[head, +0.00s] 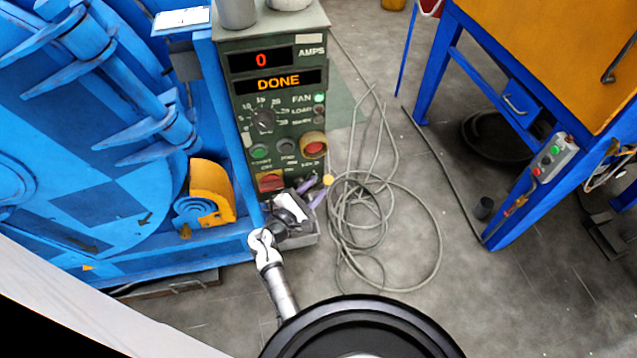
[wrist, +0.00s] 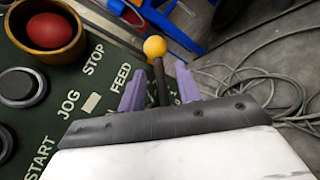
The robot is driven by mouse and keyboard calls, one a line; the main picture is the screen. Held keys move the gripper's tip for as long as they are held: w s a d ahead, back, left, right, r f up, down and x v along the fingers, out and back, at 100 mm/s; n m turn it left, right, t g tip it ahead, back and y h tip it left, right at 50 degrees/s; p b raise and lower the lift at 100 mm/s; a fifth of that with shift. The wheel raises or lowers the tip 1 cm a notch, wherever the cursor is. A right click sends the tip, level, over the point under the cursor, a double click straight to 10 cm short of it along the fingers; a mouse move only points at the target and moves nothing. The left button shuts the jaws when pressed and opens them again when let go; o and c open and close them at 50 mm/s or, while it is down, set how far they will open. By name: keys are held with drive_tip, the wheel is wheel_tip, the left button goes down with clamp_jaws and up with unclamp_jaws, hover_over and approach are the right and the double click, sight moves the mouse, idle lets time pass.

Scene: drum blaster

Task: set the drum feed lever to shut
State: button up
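The drum feed lever shows in the wrist view as a dark stick with a yellow ball knob (wrist: 155,47), beside the word FEED on the green panel. In the head view its yellow knob (head: 327,180) shows at the panel's lower right corner. My gripper (wrist: 160,75) has its two purple fingers apart, one on each side of the lever's stick, with the knob beyond the tips. I see gaps between stick and fingers. In the head view my gripper (head: 314,191) is at the panel's lower right. The lever's base and most of its scale are hidden.
The control panel (head: 240,114) reads 0 amps and DONE. A red stop button in a yellow collar (wrist: 42,30) is near my gripper. The blue drum machine (head: 70,140) stands left. Loose grey cable (head: 390,190) lies on the floor at right, before a blue-framed orange machine (head: 550,50).

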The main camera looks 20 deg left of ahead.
drive_tip(key=shift+x, duration=1.1)
clamp_jaws()
